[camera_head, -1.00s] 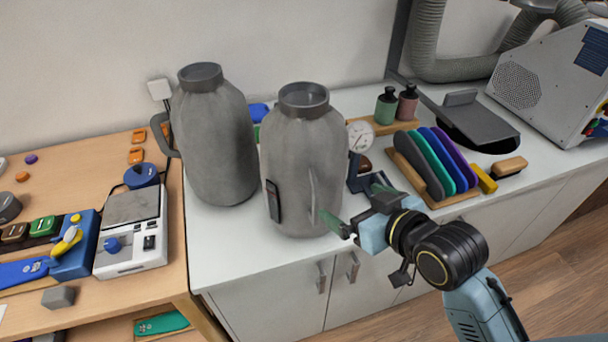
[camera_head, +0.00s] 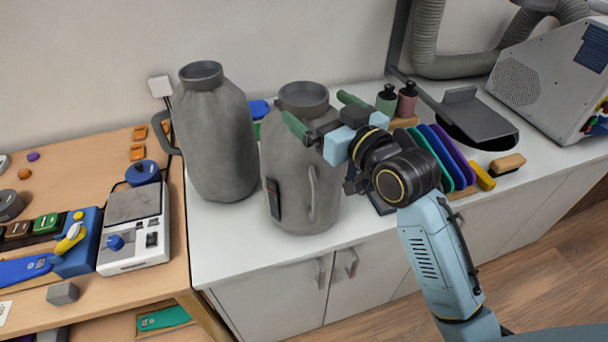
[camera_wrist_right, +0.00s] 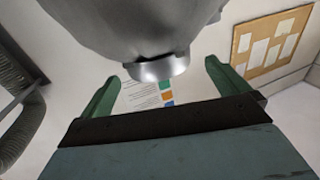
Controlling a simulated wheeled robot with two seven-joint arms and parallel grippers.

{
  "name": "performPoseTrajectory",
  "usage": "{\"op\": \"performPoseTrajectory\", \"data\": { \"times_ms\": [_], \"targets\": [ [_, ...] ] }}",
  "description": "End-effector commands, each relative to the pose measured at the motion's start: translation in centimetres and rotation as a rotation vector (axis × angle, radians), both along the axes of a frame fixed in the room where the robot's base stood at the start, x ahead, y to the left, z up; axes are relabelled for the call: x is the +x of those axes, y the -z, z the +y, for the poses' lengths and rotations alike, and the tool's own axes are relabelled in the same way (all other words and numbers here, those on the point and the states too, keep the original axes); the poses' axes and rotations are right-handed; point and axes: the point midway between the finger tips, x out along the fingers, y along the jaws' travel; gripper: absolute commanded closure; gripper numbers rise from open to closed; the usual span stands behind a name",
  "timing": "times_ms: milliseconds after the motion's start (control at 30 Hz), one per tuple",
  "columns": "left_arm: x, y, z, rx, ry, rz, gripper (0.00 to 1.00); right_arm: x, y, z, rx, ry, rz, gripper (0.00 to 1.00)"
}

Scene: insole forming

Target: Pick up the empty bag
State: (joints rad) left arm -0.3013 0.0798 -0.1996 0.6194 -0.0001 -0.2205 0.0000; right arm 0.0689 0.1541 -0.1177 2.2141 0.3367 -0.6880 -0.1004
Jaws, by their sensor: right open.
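Two grey, bag-like vessels with dark round collars stand upright on the white counter. The left one (camera_head: 215,140) stands further back. The right one (camera_head: 290,175) has a side handle and a dark panel on its front. I cannot tell which is empty. My right gripper (camera_head: 312,103), with green fingers, is open at the top of the right vessel, one finger on each side near its collar. In the right wrist view a grey body with a shiny rim (camera_wrist_right: 160,68) lies between the open fingers (camera_wrist_right: 162,74); contact cannot be told. My left gripper is out of view.
Colored insole-like pieces in a rack (camera_head: 450,160), two small bottles (camera_head: 387,100) and a grey machine (camera_head: 545,85) stand to the right. A wooden table (camera_head: 175,255) with a scale (camera_head: 135,225) and tools is at the left. The counter's front edge runs below the vessels.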

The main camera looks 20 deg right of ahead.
Motion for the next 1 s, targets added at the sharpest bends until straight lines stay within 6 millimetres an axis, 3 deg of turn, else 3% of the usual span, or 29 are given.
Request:
{"op": "performPoseTrajectory", "data": {
  "times_ms": [300,567,1000],
  "targets": [
    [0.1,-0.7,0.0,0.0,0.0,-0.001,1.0,3.9,-0.2,1.0,0.003,0.0,-0.001,0.0],
    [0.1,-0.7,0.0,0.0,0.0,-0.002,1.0,4.1,-0.1,1.1,0.001,0.0,-0.001,0.0],
    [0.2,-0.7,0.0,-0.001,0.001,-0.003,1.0,4.1,-0.1,1.1,0.001,0.0,0.0,0.56]
  ]
}}
